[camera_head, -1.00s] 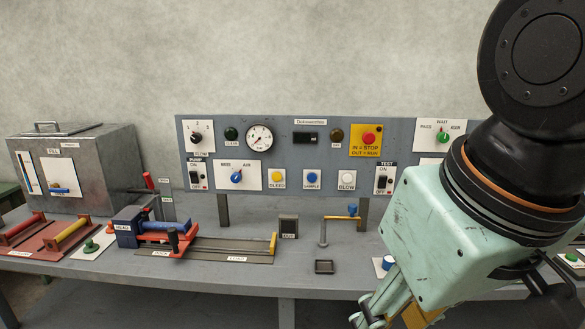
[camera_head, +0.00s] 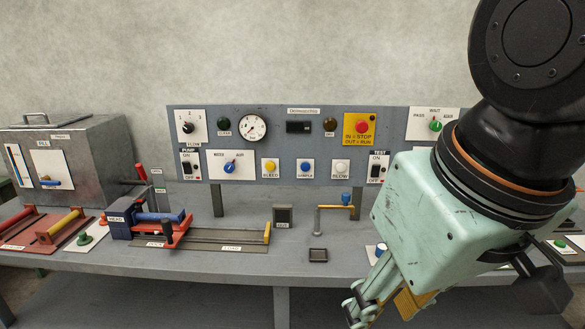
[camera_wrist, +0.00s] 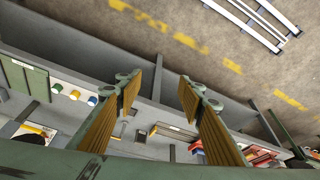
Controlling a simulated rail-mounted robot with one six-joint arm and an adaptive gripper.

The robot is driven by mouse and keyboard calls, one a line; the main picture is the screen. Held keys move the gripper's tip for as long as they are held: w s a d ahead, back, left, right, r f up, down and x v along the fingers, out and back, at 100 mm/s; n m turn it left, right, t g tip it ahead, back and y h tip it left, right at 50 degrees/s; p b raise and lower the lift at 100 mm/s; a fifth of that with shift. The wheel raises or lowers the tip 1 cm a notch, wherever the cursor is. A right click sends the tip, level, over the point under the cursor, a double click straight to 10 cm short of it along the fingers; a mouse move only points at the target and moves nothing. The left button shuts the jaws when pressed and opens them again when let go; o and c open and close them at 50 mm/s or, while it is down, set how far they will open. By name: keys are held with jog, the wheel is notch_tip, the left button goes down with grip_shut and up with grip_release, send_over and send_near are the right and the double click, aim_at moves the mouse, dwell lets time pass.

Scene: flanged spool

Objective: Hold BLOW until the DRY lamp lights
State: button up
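The white BLOW button (camera_head: 340,167) is at the lower right of the grey panel's button row. The small lamp (camera_head: 329,125) above, with a label too small to read surely but likely DRY, is dark brown and looks unlit. My gripper (camera_head: 378,302) hangs low at the right, in front of the bench edge, apart from the button. In the wrist view its two ochre-padded fingers (camera_wrist: 158,88) stand wide apart with nothing between them.
The panel also carries a yellow BLEED button (camera_head: 270,166), a blue SAMPLE button (camera_head: 306,167), a red stop button (camera_head: 362,126) and a TEST switch (camera_head: 376,168). A yellow pipe with a blue knob (camera_head: 345,199) stands on the bench below BLOW.

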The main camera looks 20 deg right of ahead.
jog(key=shift+c, duration=0.8)
grip_shut()
dwell(0.9)
